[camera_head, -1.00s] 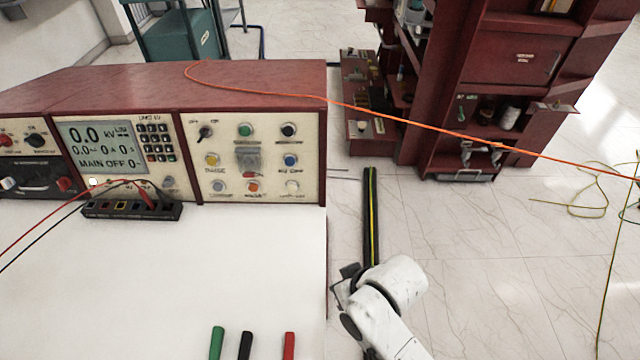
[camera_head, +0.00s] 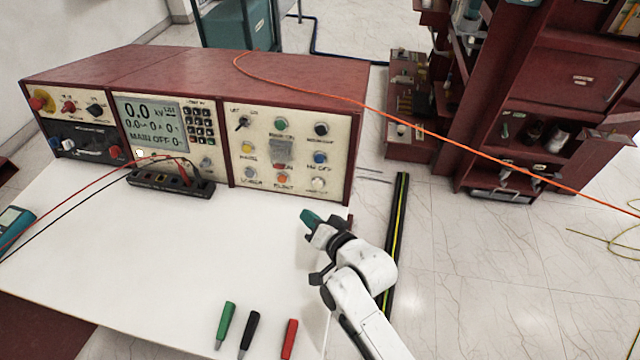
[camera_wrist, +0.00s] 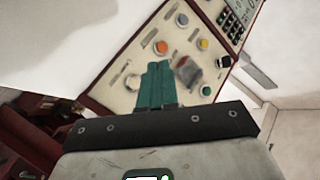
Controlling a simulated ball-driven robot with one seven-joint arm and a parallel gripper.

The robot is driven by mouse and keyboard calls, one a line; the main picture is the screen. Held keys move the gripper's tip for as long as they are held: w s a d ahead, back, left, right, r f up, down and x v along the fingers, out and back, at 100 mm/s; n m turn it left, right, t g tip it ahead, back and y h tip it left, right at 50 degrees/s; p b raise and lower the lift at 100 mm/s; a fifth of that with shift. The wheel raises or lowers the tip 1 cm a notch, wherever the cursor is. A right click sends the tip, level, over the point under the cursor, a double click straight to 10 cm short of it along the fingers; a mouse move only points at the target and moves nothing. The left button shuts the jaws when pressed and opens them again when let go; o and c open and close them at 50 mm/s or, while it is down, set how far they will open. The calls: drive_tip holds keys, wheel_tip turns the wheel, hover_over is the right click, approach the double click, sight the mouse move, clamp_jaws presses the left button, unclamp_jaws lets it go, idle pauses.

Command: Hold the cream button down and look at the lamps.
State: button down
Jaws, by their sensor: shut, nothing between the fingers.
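The cream button (camera_head: 318,184) is at the lower right corner of the cream control panel (camera_head: 240,186). In the wrist view the cream button (camera_wrist: 133,82) shows just left of my fingers. My gripper (camera_head: 308,218) has teal fingers, shut and empty, in front of and below the button, apart from it. In the wrist view the fingers (camera_wrist: 155,82) hide part of the panel. Coloured round fittings on the panel include green (camera_head: 281,125), yellow (camera_head: 247,148), blue (camera_head: 320,158) and orange (camera_head: 283,179); I cannot tell which are lamps or whether any are lit.
A red-covered fitting (camera_head: 281,152) is mid-panel. The display (camera_head: 150,121) reads "MAIN OFF". A black terminal block (camera_head: 170,185) with leads sits on the white top (camera_head: 120,250). Green, black and red probes (camera_head: 289,338) lie in front. An orange cable (camera_head: 450,142) crosses over the console.

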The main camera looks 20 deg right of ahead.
sight(318, 184)
idle(0.3)
drive_tip(key=w+d+b, duration=0.1)
drive_tip(key=w+b, duration=0.1)
drive_tip(key=w+d+f+b, duration=0.1)
drive_tip(key=w+b, duration=0.1)
drive_tip(key=w+d+f+b, duration=0.1)
drive_tip(key=d+b, duration=0.1)
drive_tip(key=shift+w+d, duration=0.1)
drive_tip(key=shift+w, duration=0.3)
drive_tip(key=shift+w+d+b, duration=0.35)
drive_tip(key=shift+w+d, duration=0.1)
drive_tip(key=shift+w, duration=0.1)
drive_tip(key=shift+f, duration=0.1)
idle(1.4)
drive_tip(key=shift+w+d, duration=0.2)
drive_tip(key=shift+w, duration=0.1)
drive_tip(key=shift+w+d+f+b, duration=0.15)
drive_tip(key=shift+w+d+b, duration=0.15)
drive_tip(key=shift+w+b, duration=0.15)
idle(1.5)
drive_tip(key=shift+s+a, duration=0.1)
drive_tip(key=shift+s, duration=0.1)
drive_tip(key=shift+s+a+r+p, duration=0.25)
drive_tip(key=shift+s+a+p, duration=0.15)
drive_tip(key=shift+s+p, duration=0.25)
drive_tip(key=shift+a, duration=0.1)
